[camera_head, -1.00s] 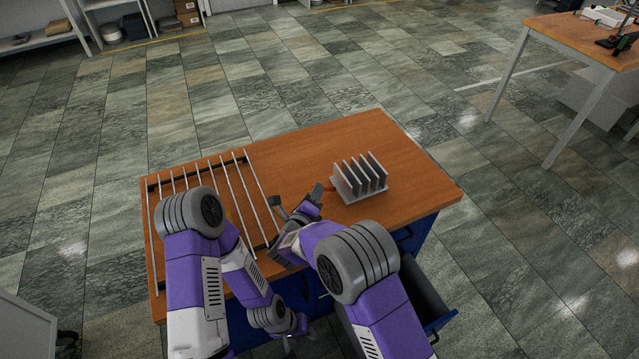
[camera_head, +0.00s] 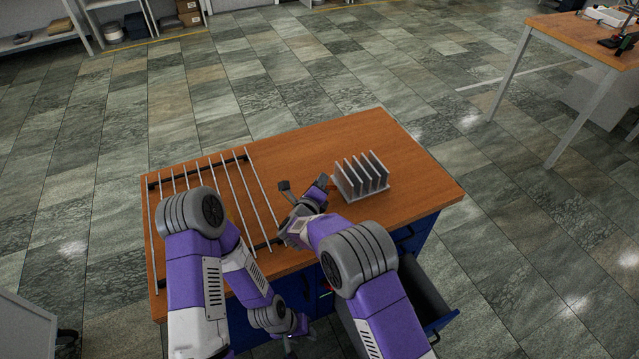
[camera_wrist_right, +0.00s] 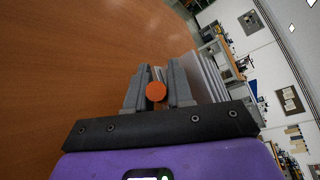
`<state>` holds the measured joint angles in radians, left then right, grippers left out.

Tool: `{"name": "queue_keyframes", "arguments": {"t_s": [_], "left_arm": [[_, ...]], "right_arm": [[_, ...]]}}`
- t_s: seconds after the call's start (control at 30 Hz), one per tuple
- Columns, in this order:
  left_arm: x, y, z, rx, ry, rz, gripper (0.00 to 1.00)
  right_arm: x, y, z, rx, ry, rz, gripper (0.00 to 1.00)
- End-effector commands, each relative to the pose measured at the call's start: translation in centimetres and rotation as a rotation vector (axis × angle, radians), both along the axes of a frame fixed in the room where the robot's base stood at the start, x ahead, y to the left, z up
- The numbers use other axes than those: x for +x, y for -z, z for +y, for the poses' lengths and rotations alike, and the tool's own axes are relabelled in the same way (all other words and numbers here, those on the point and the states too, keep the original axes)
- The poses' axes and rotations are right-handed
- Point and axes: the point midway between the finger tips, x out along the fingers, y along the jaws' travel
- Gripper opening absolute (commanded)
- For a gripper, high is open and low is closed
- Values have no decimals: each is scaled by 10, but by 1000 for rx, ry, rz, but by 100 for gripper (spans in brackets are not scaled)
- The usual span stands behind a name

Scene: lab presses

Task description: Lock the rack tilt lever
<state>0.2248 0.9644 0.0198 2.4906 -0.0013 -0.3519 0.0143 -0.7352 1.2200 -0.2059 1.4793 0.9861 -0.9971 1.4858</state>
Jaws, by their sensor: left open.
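The grey rack (camera_head: 360,184) with several upright fins stands on the wooden table; its fins also show in the wrist view (camera_wrist_right: 208,80). The lever's round orange end (camera_wrist_right: 156,92) shows between the fingers of my right gripper (camera_wrist_right: 157,84), overlapping their inner edges. I cannot tell whether they touch it. My left gripper (camera_head: 291,340) is low at the table's front edge, open, partly hidden and away from the rack.
A frame of several thin metal rods (camera_head: 222,172) lies on the table's left side. The table top (camera_head: 325,140) behind the rack is clear.

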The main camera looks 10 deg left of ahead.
Motion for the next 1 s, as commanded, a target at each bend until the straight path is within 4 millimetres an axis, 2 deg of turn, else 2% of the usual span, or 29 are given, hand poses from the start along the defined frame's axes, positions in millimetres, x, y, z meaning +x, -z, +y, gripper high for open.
{"name": "queue_keyframes", "arguments": {"t_s": [0.47,1.0], "left_arm": [[0,2,0,0,0,0,43],[0,11,0,0,0,0,43]], "right_arm": [[1,-2,-2,26,2,15,0],[9,-17,-15,320,4,212,0]]}}
